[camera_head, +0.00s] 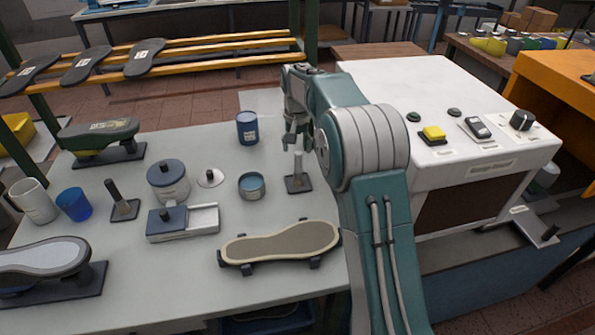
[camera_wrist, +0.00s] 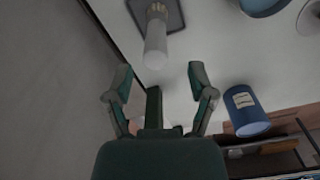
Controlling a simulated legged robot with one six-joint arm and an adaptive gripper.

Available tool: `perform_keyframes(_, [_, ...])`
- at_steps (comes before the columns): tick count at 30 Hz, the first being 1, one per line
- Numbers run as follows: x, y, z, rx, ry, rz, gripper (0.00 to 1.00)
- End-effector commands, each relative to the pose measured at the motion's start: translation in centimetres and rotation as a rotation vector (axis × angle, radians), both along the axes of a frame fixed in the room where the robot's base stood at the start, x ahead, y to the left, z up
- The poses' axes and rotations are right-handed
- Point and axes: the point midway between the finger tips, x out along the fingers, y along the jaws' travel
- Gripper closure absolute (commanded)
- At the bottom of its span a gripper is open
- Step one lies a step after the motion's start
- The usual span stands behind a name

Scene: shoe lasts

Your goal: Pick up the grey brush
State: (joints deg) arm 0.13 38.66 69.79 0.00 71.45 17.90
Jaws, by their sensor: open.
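The grey brush (camera_head: 298,168) stands upright on a dark square base on the pale table, near the table's right side. In the wrist view the brush (camera_wrist: 155,45) shows a light grey handle, with tan bristles at the base end. My gripper (camera_head: 293,138) is above the brush and a little behind it in the head view. In the wrist view my gripper (camera_wrist: 158,82) is open and empty, its fingers apart. The handle's end points toward the gap between them and is not between the fingertips.
A blue can (camera_head: 247,128) stands behind and left of the brush. A teal tin (camera_head: 252,186) is to its left, and a shoe sole on a stand (camera_head: 280,243) lies in front. A second, darker upright handle (camera_head: 116,192) stands farther left. A white machine (camera_head: 450,110) is at right.

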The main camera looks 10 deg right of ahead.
Motion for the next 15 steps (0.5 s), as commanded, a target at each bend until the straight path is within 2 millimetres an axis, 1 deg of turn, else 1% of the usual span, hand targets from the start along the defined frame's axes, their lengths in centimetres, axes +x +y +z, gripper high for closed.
perform_keyframes(6, [-1.0,0.1,-3.2,0.0,0.004,0.0,0.29])
perform_keyframes(9, [-0.9,0.1,-4.5,0.0,0.003,0.0,0.29])
perform_keyframes(12, [-0.9,0.1,-5.0,-0.001,0.001,0.0,0.29])
perform_keyframes(15, [-0.9,0.1,-5.0,0.0,0.001,0.0,0.29])
